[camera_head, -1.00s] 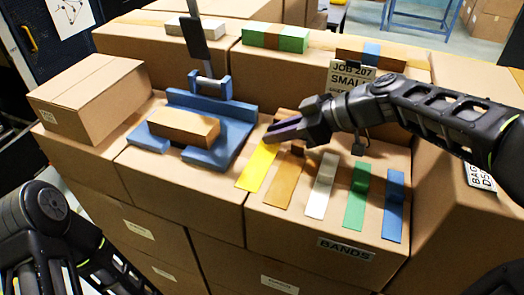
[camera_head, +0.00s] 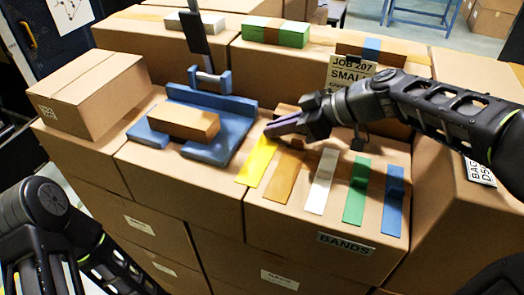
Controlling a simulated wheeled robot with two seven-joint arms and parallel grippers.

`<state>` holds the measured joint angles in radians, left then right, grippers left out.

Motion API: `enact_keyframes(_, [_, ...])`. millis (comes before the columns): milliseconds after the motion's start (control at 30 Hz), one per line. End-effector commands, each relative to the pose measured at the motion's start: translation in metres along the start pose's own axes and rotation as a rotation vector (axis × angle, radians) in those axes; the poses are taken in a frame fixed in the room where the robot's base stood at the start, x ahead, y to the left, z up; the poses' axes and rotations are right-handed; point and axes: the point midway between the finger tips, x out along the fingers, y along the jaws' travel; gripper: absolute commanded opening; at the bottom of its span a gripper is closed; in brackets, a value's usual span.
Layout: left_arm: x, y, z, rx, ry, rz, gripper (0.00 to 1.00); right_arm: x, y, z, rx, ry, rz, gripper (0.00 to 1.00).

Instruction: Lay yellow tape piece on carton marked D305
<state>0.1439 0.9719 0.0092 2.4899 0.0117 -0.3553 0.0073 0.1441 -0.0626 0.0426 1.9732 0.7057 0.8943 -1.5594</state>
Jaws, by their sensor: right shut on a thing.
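The yellow tape piece (camera_head: 257,163) is the leftmost of several flat strips on top of the carton labelled BANDS. My right gripper (camera_head: 271,131) is at its far end, shut on that end; the near part slopes down over the carton. A small brown carton (camera_head: 184,123) sits in a blue fixture (camera_head: 215,151) to the left of the gripper. I cannot read D305 on any carton; a box at the left (camera_head: 88,95) has a small unreadable label. My left arm shows at the lower left, but its gripper is not visible.
Brown, white, green (camera_head: 356,190) and blue (camera_head: 394,198) strips lie right of the yellow one. A JOB 207 card (camera_head: 350,74) stands behind my right arm. A grey-handled tool (camera_head: 207,65) rises behind the fixture.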

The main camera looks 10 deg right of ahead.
Motion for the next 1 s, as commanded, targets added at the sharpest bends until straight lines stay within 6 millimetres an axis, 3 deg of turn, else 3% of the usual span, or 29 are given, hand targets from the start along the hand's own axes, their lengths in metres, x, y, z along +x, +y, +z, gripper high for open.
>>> enact_keyframes(567, [0.002,-0.001,0.0,0.0,0.0,0.0,0.0,-0.004,0.001,-0.006,-0.003,0.001,0.002,0.0])
enact_keyframes(1000, [0.013,-0.004,-0.002,0.003,0.004,0.005,0.0,-0.047,0.0,-0.069,-0.003,0.002,0.001,0.0])
